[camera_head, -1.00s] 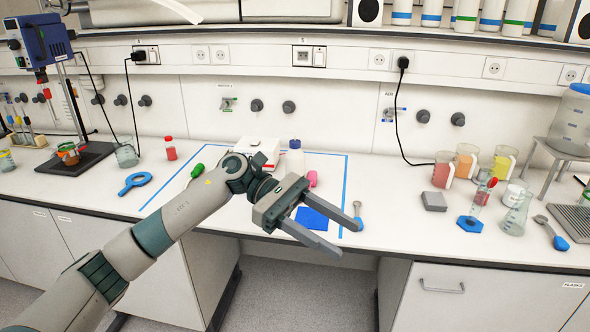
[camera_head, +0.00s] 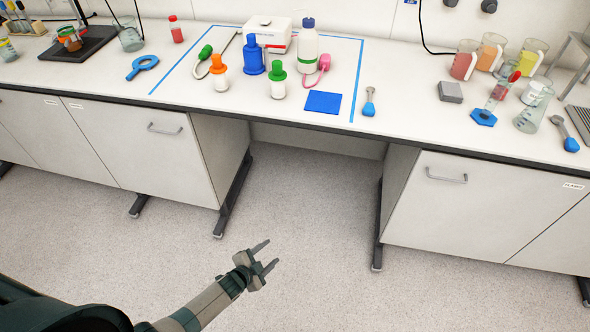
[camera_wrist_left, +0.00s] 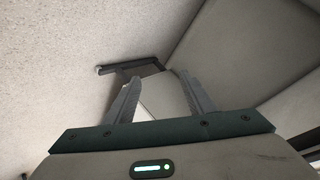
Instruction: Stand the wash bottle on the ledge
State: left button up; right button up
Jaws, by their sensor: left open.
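A white bottle with a green band and a dark blue cap (camera_head: 307,50), which looks like the wash bottle, stands upright on the bench inside the blue tape outline. My left gripper (camera_head: 271,253) is open and empty, low over the floor in front of the bench and well away from the bottle. The left wrist view shows its two fingers (camera_wrist_left: 160,100) apart with nothing between them. No ledge above the bench shows in the head view now. My right gripper is not in view.
Close around the bottle stand a blue bottle (camera_head: 253,56), a green-capped jar (camera_head: 278,82), an orange-capped jar (camera_head: 219,75), a pink item (camera_head: 318,72) and a white device (camera_head: 268,32). A blue square (camera_head: 323,102) lies in front. The floor (camera_head: 310,215) before the bench is clear.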

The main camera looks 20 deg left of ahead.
pick_arm(q)
jog(key=s+a+f+n+g+y, duration=0.1)
jog(key=s+f+n+g, duration=0.15)
jog(key=s+f, duration=0.65)
jog(key=s+a+f+n+g+y, duration=0.1)
jog(key=s+f+n+g, duration=0.3)
jog(key=s, duration=0.9)
jog(key=s+f+n+g, duration=0.1)
jog(key=s+f, duration=0.2)
jog(key=s, duration=0.9)
jog(key=s+f+n+g+y, duration=0.1)
jog(key=s+f+n+g, duration=0.1)
jog(key=s, duration=1)
jog(key=shift+s+f, duration=0.3)
jog(key=shift+f, duration=0.2)
